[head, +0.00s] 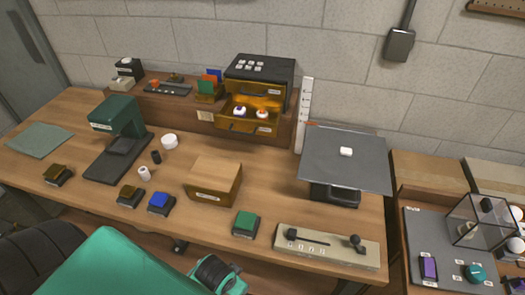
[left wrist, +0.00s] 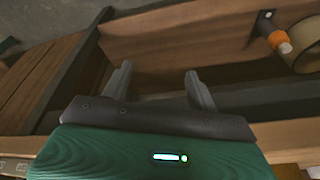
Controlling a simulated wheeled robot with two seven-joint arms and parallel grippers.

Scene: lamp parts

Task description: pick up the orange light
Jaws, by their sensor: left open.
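In the head view, a small white round light with an orange-red top (head: 262,114) sits in the open lower drawer (head: 238,126) of the dark-topped cabinet at the back. A similar white one with a dark purple top (head: 239,111) sits to its left. My left gripper (left wrist: 158,80) shows in the left wrist view with its two grey fingers apart and nothing between them. Beyond them is a wooden recess. A dark cylinder with an orange band (left wrist: 278,41) lies there at upper right; I cannot tell whether it is a light. My right gripper is not in view.
A green lamp-like stand (head: 118,125), wooden block (head: 213,180), grey plate on a stand (head: 345,160) and control panel (head: 326,246) occupy the table. Several coloured blocks line its front. A side table (head: 450,240) stands right. A tan roll (left wrist: 308,45) sits beside the cylinder.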

